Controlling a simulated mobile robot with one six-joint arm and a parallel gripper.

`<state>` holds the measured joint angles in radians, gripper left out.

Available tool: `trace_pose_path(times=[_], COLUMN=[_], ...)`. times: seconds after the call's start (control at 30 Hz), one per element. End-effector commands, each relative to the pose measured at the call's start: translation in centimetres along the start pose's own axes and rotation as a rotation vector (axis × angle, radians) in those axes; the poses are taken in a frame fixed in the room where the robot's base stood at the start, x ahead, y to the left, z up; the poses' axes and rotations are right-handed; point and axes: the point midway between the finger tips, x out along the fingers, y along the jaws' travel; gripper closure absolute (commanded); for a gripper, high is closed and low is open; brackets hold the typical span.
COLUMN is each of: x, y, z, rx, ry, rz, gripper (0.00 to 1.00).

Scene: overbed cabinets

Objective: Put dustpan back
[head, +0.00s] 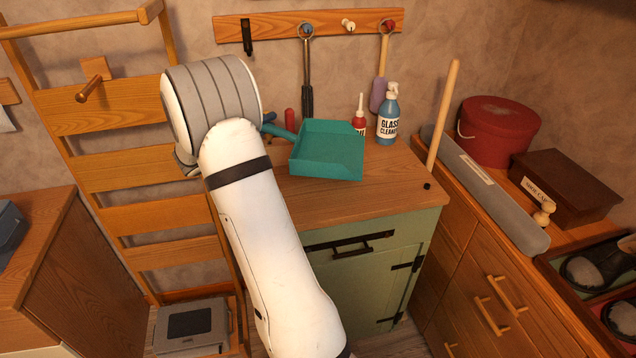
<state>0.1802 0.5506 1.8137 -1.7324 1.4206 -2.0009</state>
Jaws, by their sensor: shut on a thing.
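The teal dustpan (328,150) is over the green cabinet's wooden top, right of my arm. Its open tray shows. Its handle runs left and passes out of sight behind my white arm. I cannot tell whether the pan rests on the top or is held just above it. My gripper is hidden behind my own arm, so its hold on the handle does not show. A wooden wall rail (285,26) above carries a black hook (247,38), a pale peg (348,25) with nothing on it, and two hanging tools.
A glass cleaner bottle (388,115) and a red bottle (359,115) stand behind the dustpan. A wooden stick (443,115) rises at the right. A wooden ladder rack (110,120) stands left. The cabinet top (370,196) is clear in front of the dustpan.

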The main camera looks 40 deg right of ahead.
Motion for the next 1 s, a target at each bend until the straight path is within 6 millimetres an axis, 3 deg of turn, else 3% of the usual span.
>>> trace_pose_path(times=[0.2,0.47,0.67,1.0], x=[0.9,1.3,1.4,1.5], y=[3.7,5.8,8.4,8.8], z=[-1.9,-3.0,-3.9,-4.1], rx=[-0.006,-0.004,-0.006,-0.002], ry=[0.019,0.027,0.028,0.029], rz=[-0.006,-0.009,-0.011,-0.011], gripper=[1.0,1.0,1.0,1.0])
